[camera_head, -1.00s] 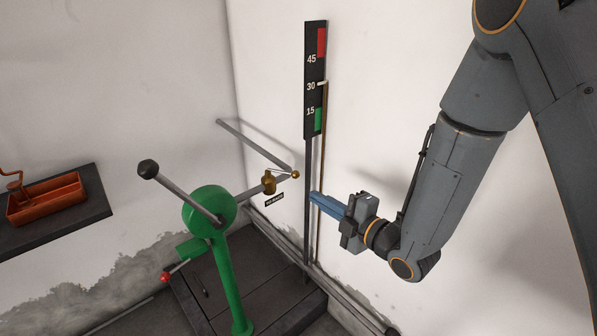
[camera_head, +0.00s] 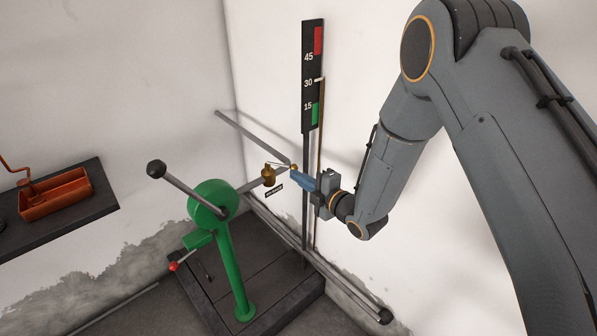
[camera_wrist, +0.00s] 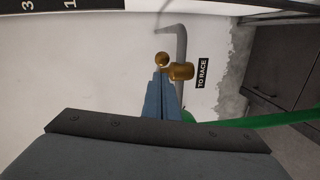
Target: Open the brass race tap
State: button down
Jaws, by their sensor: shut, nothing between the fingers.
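The brass race tap (camera_head: 268,176) sits on a grey pipe in the middle of the head view, with a small label beneath it. Its thin lever ends in a brass ball (camera_head: 293,167). My gripper (camera_head: 294,173) is shut and empty, its blue fingertips right at the ball end of the lever. In the wrist view the fingertips (camera_wrist: 161,78) point at the brass ball (camera_wrist: 161,60), with the brass tap body (camera_wrist: 181,71) just to the right. I cannot tell whether the fingers touch the ball. The "TO RACE" label (camera_wrist: 202,73) is beside the tap.
A black gauge board (camera_head: 313,75) is on the wall behind my gripper. An orange tray (camera_head: 55,196) sits on a dark shelf at left.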

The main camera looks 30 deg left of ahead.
jog(key=shift+w+a+f, duration=0.15)
jog(key=shift+w+a, duration=0.1)
jog(key=shift+w, duration=0.35)
jog(key=shift+w, duration=0.15)
jog(key=shift+w+a+b, duration=0.6)
jog(key=shift+w+b, duration=1.1)
jog(key=shift+b, duration=0.4)
jog(key=shift+w+a+b, duration=0.6)
jog(key=shift+w+b, duration=1.15)
jog(key=shift+b, duration=0.4)
jog(key=shift+w+a+b, duration=0.6)
jog(key=shift+w+b, duration=1.1)
jog(key=shift+b, duration=0.4)
